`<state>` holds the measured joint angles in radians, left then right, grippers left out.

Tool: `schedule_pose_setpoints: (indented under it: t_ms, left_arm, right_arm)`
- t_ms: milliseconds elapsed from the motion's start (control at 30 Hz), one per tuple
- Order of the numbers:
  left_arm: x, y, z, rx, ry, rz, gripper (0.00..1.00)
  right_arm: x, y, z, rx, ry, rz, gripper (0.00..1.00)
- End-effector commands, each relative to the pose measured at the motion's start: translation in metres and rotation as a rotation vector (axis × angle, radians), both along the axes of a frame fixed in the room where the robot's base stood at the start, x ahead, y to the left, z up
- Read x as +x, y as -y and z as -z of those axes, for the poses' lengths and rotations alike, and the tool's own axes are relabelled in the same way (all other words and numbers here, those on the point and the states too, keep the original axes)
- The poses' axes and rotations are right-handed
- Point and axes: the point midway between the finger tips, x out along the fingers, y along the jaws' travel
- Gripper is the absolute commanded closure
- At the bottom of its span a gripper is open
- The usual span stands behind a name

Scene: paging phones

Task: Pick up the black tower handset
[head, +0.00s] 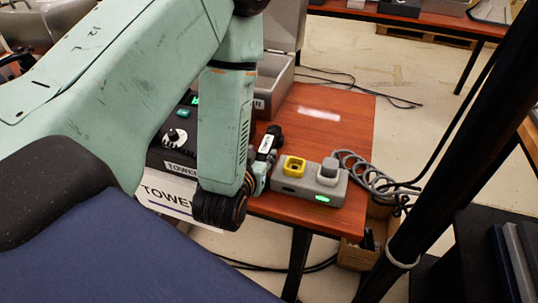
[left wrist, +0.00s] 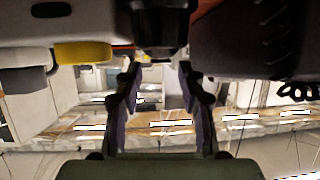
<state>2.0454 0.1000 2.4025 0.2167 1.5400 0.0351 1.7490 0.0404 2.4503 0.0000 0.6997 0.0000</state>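My left gripper (head: 260,168) is mostly behind my wrist, just in front of the handset. In the left wrist view my left gripper (left wrist: 158,70) has its two fingers apart. A dark rounded end, apparently the handset (left wrist: 160,28), lies at the fingertips, in line with the gap. I cannot tell if they touch. The black tower unit (head: 168,157), with a white dial and a TOWER label, is partly hidden behind my arm. My right gripper is not in view.
A grey open box (head: 275,85) stands behind. The wooden table (head: 340,130) is clear at back right.

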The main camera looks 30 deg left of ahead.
Motion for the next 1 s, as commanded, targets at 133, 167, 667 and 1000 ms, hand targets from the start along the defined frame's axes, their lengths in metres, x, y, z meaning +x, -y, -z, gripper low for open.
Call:
schedule_pose_setpoints:
  t_ms: [133,167,667,1000]
  left_arm:
    - [0.014,-0.004,0.006,0.0,0.0,0.0,0.6]
    - [0.016,-0.004,0.007,0.0,-0.001,0.0,0.6]
    - [0.062,-0.015,0.035,0.001,0.0,0.002,0.6]
    - [0.063,-0.016,0.035,0.001,-0.003,0.003,0.68]
  right_arm:
    - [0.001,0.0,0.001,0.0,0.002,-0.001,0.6]
    - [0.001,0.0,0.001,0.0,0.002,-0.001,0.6]
    - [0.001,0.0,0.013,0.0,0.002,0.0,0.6]
    - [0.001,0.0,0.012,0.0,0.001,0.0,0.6]
